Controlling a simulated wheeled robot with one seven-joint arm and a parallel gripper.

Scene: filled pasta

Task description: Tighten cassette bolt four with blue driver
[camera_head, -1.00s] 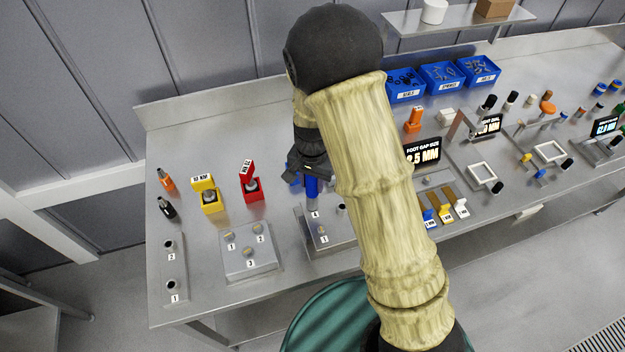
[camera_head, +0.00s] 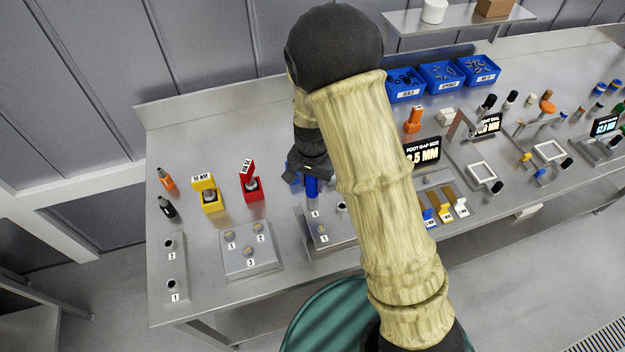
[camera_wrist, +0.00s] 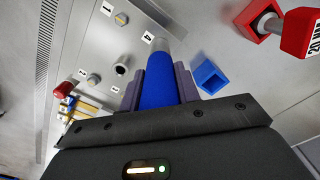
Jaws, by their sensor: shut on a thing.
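My gripper (camera_head: 311,168) points down over the cassette plate (camera_head: 337,233) and is shut on the blue driver (camera_head: 312,187). In the wrist view the blue driver (camera_wrist: 158,88) sits between the two fingers, with its grey shaft end beside the label 4 (camera_wrist: 147,37). Bolt four is hidden under the driver, so I cannot tell whether the tip touches it. Other bolts on the plate show in the wrist view, one at the top (camera_wrist: 121,18) and one at the left (camera_wrist: 93,79). My arm covers the plate's right part in the head view.
An empty blue holder (camera_wrist: 208,76) stands beside the driver. A red holder (camera_head: 251,185) and a yellow holder (camera_head: 208,197) stand to the left, behind a plate with three bolts (camera_head: 250,262). Blue bins (camera_head: 405,91) and gauge displays (camera_head: 424,151) are to the right.

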